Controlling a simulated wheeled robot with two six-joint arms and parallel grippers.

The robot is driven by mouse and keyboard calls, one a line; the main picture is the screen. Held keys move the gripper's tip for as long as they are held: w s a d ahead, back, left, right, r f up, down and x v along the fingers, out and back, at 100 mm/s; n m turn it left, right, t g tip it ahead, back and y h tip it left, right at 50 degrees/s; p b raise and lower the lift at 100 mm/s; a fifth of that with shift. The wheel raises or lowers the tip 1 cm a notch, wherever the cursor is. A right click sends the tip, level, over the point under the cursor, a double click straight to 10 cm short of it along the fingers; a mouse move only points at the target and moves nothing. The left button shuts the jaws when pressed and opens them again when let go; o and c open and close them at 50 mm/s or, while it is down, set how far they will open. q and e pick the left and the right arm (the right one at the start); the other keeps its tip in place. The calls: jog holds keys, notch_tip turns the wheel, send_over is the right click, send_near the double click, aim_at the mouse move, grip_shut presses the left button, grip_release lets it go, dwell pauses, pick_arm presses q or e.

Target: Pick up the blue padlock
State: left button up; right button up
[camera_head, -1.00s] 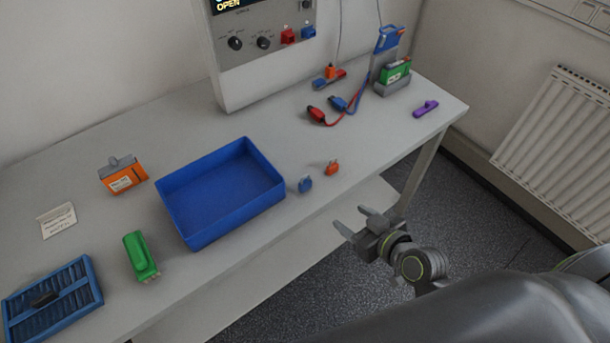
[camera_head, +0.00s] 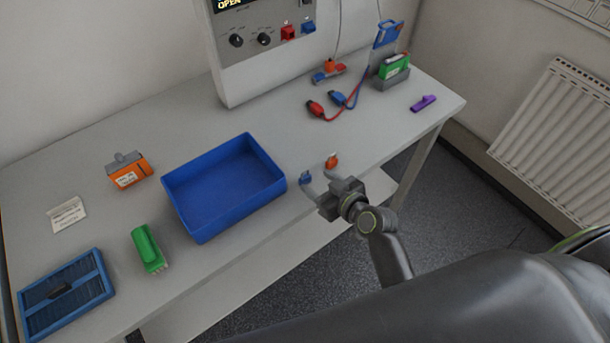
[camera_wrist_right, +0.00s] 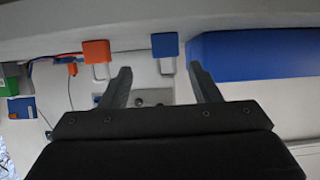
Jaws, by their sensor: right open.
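The blue padlock (camera_head: 306,177) stands near the front edge of the table, just right of the blue bin. My right gripper (camera_head: 318,181) is open at the table's front edge, its fingers pointing toward the padlocks and partly overlapping the blue one in the head view. In the right wrist view the blue padlock (camera_wrist_right: 165,44) with its pale shackle lies just beyond the gap between the open fingertips (camera_wrist_right: 159,69), nearer the right finger. Nothing is held. My left gripper is not in view.
An orange padlock (camera_head: 332,161) stands close beside the blue one, and it also shows in the wrist view (camera_wrist_right: 96,51). The blue bin (camera_head: 262,208) is close on the left. Red and blue cable clips (camera_head: 318,110) lie farther back. The table between is clear.

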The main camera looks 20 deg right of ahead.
aim_at(306, 178)
jog(key=shift+w+a+f, duration=0.15)
jog(key=shift+w, duration=0.25)
jog(key=shift+w+a+f+p, duration=0.15)
jog(key=shift+w+a+p, duration=0.1)
jog(key=shift+w+p, duration=0.1)
jog(key=x, duration=0.1)
jog(key=p+x, duration=0.1)
jog(key=shift+w+a+f, duration=0.2)
jog(key=shift+a+f, duration=0.15)
jog(key=shift+w+a+f, duration=0.2)
jog(key=shift+w+f, duration=0.2)
jog(key=shift+w, duration=0.25)
jog(key=shift+c, duration=0.3)
jog(key=c, duration=0.9)
jog(key=shift+c, duration=0.7)
jog(key=shift+r, duration=0.15)
